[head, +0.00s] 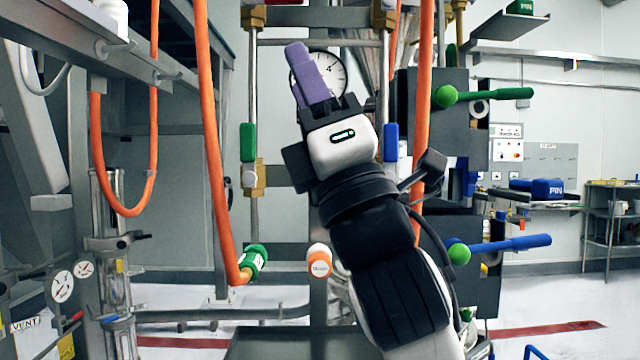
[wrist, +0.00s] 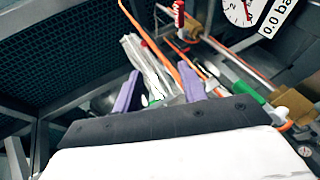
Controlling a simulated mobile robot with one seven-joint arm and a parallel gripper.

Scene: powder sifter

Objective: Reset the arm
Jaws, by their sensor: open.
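My gripper (head: 306,75) is raised in the middle of the head view, in front of the pipework and a round wall gauge (head: 334,72). Its purple fingers point up and slightly left, and from the head they overlap one another. In the wrist view my gripper (wrist: 170,92) shows its two purple fingers spread apart with nothing held between them. My arm reaches up from the bottom of the head view, tilted to the left.
Orange hoses (head: 211,150) hang left of my arm, one ending in a green connector (head: 253,262). Dark boxes at right carry a green lever (head: 487,94) and a blue lever (head: 510,243). Metal framework (head: 50,100) stands at left. Open floor shows at lower right.

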